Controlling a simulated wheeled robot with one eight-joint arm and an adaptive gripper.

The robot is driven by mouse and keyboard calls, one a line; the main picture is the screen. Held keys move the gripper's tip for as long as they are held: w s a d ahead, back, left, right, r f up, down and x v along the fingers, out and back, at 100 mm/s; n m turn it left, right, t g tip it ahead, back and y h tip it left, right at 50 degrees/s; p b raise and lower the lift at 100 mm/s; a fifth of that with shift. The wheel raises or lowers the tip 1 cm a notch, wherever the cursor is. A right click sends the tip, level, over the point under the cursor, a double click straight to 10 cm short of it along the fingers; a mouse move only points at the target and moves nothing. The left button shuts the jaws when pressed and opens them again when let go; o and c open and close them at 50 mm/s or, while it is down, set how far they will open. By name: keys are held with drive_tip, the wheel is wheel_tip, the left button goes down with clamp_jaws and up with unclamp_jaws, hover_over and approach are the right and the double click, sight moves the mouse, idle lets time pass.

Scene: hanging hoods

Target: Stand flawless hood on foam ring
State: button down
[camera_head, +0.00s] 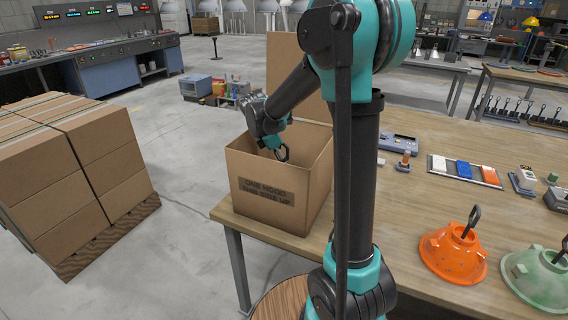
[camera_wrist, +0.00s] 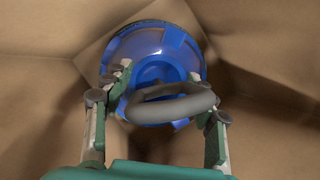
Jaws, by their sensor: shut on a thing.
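A blue hood (camera_wrist: 150,45) with a grey loop handle (camera_wrist: 172,108) is inside an open cardboard box, seen in the wrist view. My gripper (camera_wrist: 160,92) is down in the box, with a finger on each side of the handle, shut on the hood's handle. In the head view my gripper (camera_head: 270,142) is inside the box mouth and a dark loop shows beside it; the blue body is hidden by the box wall. An orange hood (camera_head: 452,255) and a pale green hood (camera_head: 540,278) stand at the table's right front. I cannot make out a foam ring.
The cardboard box (camera_head: 265,195), labelled "ONE HOOD", stands at the left end of the wooden table (camera_head: 420,210), its flap raised behind. Small devices and a tray of coloured blocks (camera_head: 465,170) lie farther back. Stacked cartons (camera_head: 75,170) stand left on the floor.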

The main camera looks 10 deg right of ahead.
drive_tip(key=shift+f, duration=0.1)
drive_tip(key=shift+c, duration=2.2)
unclamp_jaws()
